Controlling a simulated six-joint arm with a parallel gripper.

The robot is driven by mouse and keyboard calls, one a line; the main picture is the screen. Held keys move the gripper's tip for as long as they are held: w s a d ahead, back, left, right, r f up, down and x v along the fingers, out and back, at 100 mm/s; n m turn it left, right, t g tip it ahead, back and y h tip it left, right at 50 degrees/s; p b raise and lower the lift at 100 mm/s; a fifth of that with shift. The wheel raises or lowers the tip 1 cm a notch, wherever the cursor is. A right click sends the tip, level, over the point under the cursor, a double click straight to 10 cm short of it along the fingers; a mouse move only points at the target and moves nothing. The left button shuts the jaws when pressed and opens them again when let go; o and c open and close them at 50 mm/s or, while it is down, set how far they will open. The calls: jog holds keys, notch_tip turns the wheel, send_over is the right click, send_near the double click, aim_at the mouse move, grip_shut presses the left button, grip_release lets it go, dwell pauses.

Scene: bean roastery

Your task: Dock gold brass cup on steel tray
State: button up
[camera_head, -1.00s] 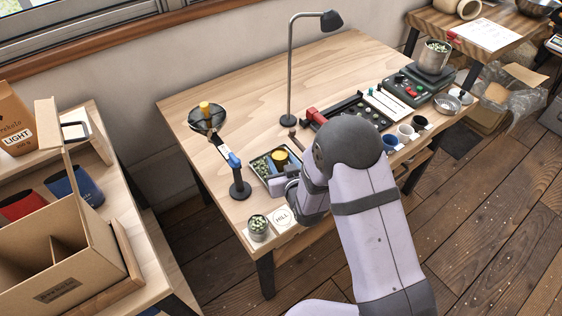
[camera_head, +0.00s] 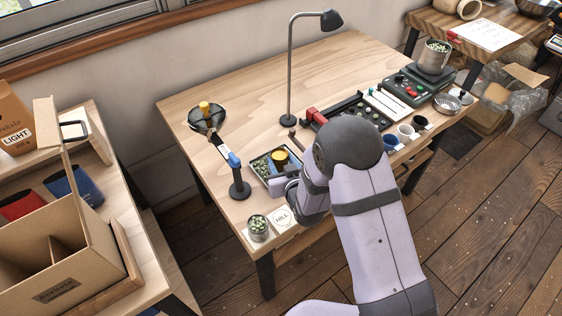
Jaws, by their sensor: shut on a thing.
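A gold brass cup (camera_head: 280,157) shows over the rectangular steel tray (camera_head: 256,165), which holds green beans. My gripper (camera_head: 284,171) reaches in from the front right and is shut on this cup. My wrist and forearm hide the cup's lower side and the tray's right part. I cannot tell whether the cup touches the tray floor. A second gold piece (camera_head: 205,107) stands on a round dark dish (camera_head: 212,124) at the table's far left.
A lamp (camera_head: 289,80) stands behind. Cups (camera_head: 405,131) and a rack line the right.

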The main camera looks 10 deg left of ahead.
jog(key=shift+f+b, duration=0.5)
jog(key=shift+f, duration=0.05)
jog(key=o, duration=0.8)
jog(key=shift+s, duration=0.1)
jog(key=shift+p+v, duration=1.45)
jog(key=shift+v, duration=4)
jog(key=shift+d+r, duration=0.1)
